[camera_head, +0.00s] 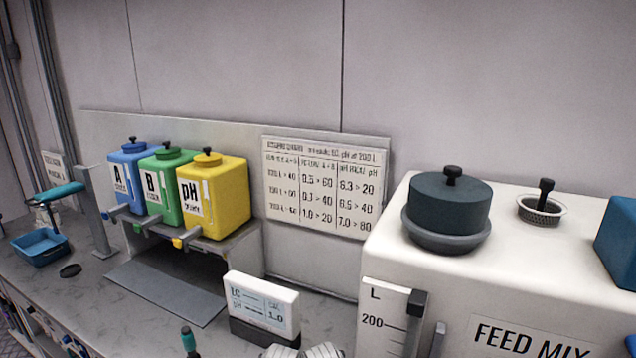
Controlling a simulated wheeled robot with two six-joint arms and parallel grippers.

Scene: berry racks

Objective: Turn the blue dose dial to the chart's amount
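A dosing chart (325,187) hangs on the back panel. Its larger entries read roughly 0.5 > 60, 1.0 > 20, 6.3 > 20, 6.5 > 40 and 7.0 > 80; the smaller text is blurred. A blue tank marked A (130,175), a green tank marked B (165,187) and a yellow tank marked pH (220,197) stand on a raised stand. Small knobs (67,340) show on the bench front at the lower left; I cannot tell which is the blue dose dial or read its setting. Neither gripper is recognisable in view.
A small meter (262,303) with EC, pH and 1.0 stands on the bench. A white FEED MIX tank (480,285) with a dark lidded pot (449,208) fills the right. A blue tray (40,247) sits at the left. A pale ridged object is cut off at the bottom edge.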

